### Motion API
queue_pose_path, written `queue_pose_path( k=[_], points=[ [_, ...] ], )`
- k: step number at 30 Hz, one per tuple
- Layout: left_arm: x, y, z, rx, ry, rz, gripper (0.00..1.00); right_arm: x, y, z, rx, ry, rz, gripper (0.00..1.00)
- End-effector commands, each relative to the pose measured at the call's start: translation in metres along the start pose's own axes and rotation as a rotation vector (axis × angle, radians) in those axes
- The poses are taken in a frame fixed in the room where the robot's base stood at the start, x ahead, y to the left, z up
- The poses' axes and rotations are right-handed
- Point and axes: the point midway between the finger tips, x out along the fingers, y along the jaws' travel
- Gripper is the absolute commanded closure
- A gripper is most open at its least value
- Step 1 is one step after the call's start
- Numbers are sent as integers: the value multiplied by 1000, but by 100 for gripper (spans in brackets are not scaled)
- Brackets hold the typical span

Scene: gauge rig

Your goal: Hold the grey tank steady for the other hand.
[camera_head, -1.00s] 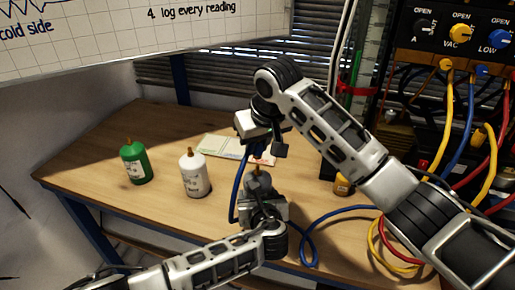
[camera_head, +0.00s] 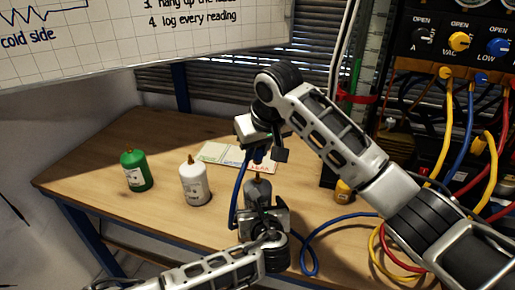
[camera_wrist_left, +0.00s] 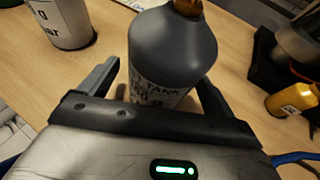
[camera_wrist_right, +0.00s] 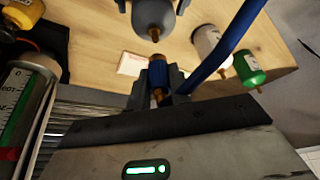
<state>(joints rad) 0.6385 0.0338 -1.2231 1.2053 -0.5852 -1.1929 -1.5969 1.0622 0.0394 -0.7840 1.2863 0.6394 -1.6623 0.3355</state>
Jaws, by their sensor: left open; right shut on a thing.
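The grey tank (camera_head: 258,190) stands upright on the bench, its lower part hidden by my left gripper (camera_head: 263,217) in the head view. In the left wrist view the tank (camera_wrist_left: 172,55) sits between the two spread fingers of the left gripper (camera_wrist_left: 155,88), with a gap showing at the left finger. My right gripper (camera_head: 265,150) is above the tank, shut on the blue hose's end fitting (camera_wrist_right: 157,78). The fitting's brass tip points toward the tank's brass nozzle (camera_wrist_right: 155,35) in the right wrist view, with a small gap between them.
A white bottle (camera_head: 194,184) and a green bottle (camera_head: 136,171) stand left of the tank. A card (camera_head: 222,155) lies behind. A yellow bottle (camera_head: 344,191) stands to the right, by the cabled rig (camera_head: 460,100). The blue hose (camera_head: 345,213) loops over the bench's right side.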

Motion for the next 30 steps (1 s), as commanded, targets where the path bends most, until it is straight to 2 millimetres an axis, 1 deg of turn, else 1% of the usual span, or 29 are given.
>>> queue_pose_path(
  k=[9,12,15,18,21,30],
  points=[
    [-66,0,-1,0,3,-4,10,0,0,0,0,0,0,100],
    [-84,1,-1,-1,4,-1,10,0,0,0,0,0,0,100],
    [-97,1,-1,1,2,0,10,0,0,0,0,1,0,100],
    [-106,1,-1,1,2,1,10,0,0,0,0,1,0,100],
    [-109,1,-1,2,2,2,10,0,0,0,0,1,0,100],
    [-109,1,0,2,2,3,10,-1,0,0,0,1,0,100]
  ],
)
